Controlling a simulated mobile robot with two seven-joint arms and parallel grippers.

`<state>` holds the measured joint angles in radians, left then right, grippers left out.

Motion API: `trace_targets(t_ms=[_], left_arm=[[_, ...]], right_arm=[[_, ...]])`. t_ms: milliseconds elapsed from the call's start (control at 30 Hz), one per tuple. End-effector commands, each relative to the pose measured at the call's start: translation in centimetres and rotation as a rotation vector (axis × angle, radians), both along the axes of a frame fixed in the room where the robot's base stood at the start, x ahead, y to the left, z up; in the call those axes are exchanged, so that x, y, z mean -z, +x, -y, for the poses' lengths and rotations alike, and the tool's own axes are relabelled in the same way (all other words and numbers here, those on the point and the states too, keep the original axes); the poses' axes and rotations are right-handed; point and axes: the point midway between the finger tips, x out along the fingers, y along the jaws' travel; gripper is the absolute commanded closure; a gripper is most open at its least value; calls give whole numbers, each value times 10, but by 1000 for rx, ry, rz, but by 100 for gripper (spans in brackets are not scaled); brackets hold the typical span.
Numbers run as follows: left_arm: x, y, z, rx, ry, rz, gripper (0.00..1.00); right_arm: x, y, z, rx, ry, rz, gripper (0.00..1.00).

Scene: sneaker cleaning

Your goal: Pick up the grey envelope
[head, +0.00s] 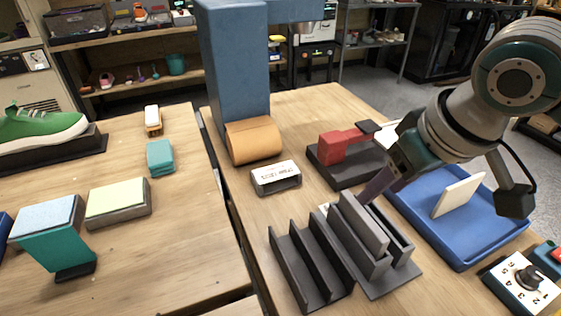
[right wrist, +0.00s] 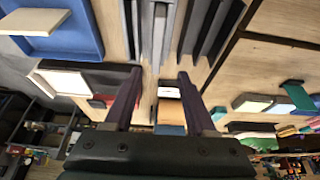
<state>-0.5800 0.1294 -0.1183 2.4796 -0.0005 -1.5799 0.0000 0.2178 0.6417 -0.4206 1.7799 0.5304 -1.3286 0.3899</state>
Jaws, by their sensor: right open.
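The grey envelope (head: 362,222) looks like a flat grey slab standing on edge in a slot of the dark grey rack (head: 405,285). In the right wrist view a light grey upright piece (right wrist: 159,30), which looks like the envelope, lies ahead of the fingertips. My right gripper (head: 374,188) is just above and behind the rack, close to the envelope's far end. In the right wrist view its two dark fingers (right wrist: 160,76) are apart with nothing held between them. The envelope's lower part is hidden in the rack. My left gripper is not in view.
A second slotted rack (head: 290,262) stands left of the envelope's rack. A blue tray (head: 462,252) with a cream panel (head: 459,195) lies to the right. A red block (head: 338,147) on a dark base and a white-topped box (head: 275,175) stand behind. A dial box (head: 522,284) sits front right.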

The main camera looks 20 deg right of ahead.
Motion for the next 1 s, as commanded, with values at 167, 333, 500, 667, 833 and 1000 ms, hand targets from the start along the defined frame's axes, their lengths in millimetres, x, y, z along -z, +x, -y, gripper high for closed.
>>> trace_targets(t_ms=[167, 333, 500, 667, 833, 1000], left_arm=[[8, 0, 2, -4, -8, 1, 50], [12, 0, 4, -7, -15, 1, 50], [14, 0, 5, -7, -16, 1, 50], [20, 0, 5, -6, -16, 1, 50], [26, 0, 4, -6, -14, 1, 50], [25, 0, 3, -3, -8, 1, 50]], right_arm=[[23, 9, 1, 8, 1, -1, 44], [41, 17, 0, 5, 1, 0, 44], [55, 20, 1, 6, -1, -1, 44], [82, 23, 3, 5, 0, -2, 44], [96, 30, 2, 4, -1, -1, 44], [96, 30, 2, 3, -1, 0, 44]])
